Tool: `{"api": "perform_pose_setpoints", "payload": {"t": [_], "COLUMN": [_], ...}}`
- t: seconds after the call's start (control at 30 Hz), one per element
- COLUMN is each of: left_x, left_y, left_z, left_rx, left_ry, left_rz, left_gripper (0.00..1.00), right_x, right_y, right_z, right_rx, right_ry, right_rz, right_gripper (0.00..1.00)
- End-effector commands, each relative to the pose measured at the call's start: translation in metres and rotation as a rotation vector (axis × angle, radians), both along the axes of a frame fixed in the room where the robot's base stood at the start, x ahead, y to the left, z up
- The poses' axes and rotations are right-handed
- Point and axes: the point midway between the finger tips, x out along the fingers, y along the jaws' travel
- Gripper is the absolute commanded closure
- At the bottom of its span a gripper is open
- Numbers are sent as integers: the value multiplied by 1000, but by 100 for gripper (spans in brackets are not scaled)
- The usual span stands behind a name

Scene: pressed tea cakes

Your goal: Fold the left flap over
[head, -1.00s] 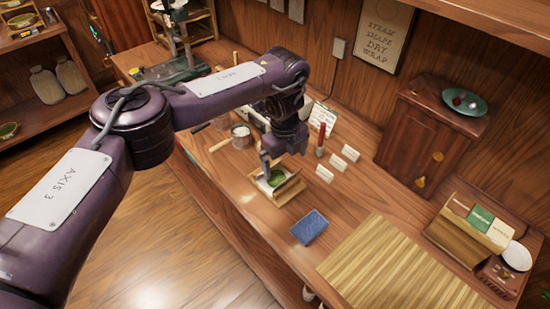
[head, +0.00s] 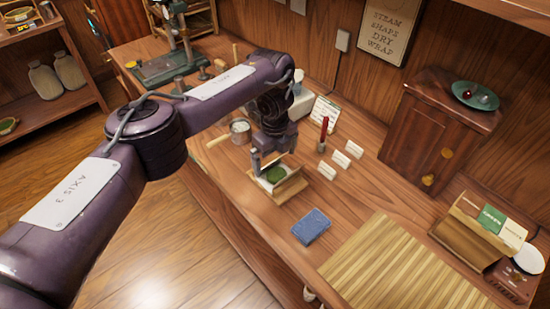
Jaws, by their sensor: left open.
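A round green tea cake (head: 277,174) lies on a pale wrapper on a small wooden stand (head: 290,190) at the middle of the bench. The wrapper's edges show light around the cake, but I cannot clearly tell its left flap from the rest at this size. My left gripper (head: 268,163) is open and points down at the left and back side of the cake. One finger stands by the wrapper's left edge; whether it touches the paper I cannot tell. The gripper partly hides the wrapper's back. My right gripper is not in view.
A blue folded cloth (head: 311,226) lies in front of the stand, and a bamboo mat (head: 405,268) lies to the right. A red-topped stick (head: 323,132) and small white cards (head: 340,160) stand behind. A metal cup (head: 240,130) is at the left.

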Motion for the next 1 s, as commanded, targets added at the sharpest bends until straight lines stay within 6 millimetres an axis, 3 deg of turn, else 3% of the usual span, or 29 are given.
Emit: {"api": "perform_pose_setpoints", "payload": {"t": [0.17,0.43,1.0], "left_x": [0,0,-10], "left_y": [0,0,-10], "left_z": [0,1,-6], "left_rx": [0,0,156], "left_ry": [0,0,-156], "left_rz": [0,0,-6], "left_gripper": [0,32,32], "right_x": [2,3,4], "right_y": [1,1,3], "right_z": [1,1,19], "right_rx": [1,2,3], "right_ry": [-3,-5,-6], "right_rz": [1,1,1], "right_gripper": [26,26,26]}}
